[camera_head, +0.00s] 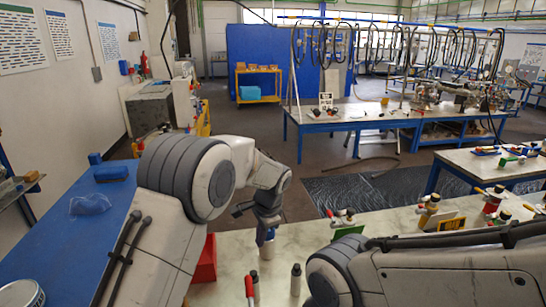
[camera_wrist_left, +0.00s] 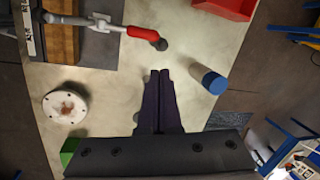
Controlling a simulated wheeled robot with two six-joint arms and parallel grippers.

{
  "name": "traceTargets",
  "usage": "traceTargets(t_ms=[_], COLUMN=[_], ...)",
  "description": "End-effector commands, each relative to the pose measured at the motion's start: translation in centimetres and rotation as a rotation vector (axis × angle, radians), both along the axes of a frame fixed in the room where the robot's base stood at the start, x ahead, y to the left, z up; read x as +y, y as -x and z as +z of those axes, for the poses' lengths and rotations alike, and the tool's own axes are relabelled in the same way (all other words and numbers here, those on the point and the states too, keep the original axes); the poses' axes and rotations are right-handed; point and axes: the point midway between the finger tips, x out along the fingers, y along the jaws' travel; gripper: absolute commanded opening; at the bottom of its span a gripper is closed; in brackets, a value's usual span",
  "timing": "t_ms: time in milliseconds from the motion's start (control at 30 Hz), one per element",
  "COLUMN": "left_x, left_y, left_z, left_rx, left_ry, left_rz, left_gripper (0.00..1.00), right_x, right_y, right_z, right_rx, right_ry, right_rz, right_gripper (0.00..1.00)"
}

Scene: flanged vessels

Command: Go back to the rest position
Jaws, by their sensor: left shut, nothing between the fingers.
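My left gripper (camera_head: 262,225) hangs fingers-down over the pale worktop (camera_head: 233,247) in the head view. In the left wrist view, my left gripper (camera_wrist_left: 160,74) has its two dark fingers together with nothing between them. A white bottle with a blue cap (camera_wrist_left: 208,79) stands beside the fingertips, apart from them in the picture. A white round flanged part (camera_wrist_left: 65,108) lies on the other side of the fingers. My right arm crosses the lower right of the head view; its gripper does not show.
A red bin (camera_head: 205,262) stands at the worktop's left edge. A red-handled tool (camera_wrist_left: 147,35) and a green block (camera_wrist_left: 68,151) lie near the left gripper. A white bottle with a dark cap (camera_head: 296,279) stands in front. A blue table (camera_head: 65,235) is at left.

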Motion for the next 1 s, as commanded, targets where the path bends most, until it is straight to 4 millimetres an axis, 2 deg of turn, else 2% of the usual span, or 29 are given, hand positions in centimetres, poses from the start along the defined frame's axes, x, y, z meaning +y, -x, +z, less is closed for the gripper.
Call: traceTargets(t_ms=[133,300,500,600,700,800,1000], left_x=[-2.2,-3.3,-2.6,-1.8,-0.9,-0.3,0.0], left_y=[6.3,15.2,25.7,30.0,33.1,35.0,35.9], left_z=[2.6,4.4,4.5,3.9,3.2,2.7,2.4], left_rx=[0.008,0.038,0.085,0.110,0.130,0.143,0.150], left_ry=[0.068,0.148,0.227,0.257,0.275,0.285,0.289], left_rz=[0.059,0.152,0.264,0.314,0.353,0.379,0.393], left_gripper=[0.00,0.00,0.00,0.00,0.00,0.00,0.00], right_x=[0.0,0.0,0.0,0.0,0.0,0.0,0.0], right_y=[0.0,0.0,0.0,0.0,0.0,0.0,0.0], right_z=[-1.1,-2.2,-3.4,-3.8,-4.1,-4.2,-4.2], right_rx=[0.000,0.000,0.000,0.000,0.000,0.000,0.000], right_ry=[0.000,0.000,0.000,0.000,0.000,0.000,0.000], right_rz=[0.000,0.001,0.001,0.001,0.001,0.001,0.001], right_gripper=[0.61,0.61,0.61,0.61,0.61,0.61,0.61])
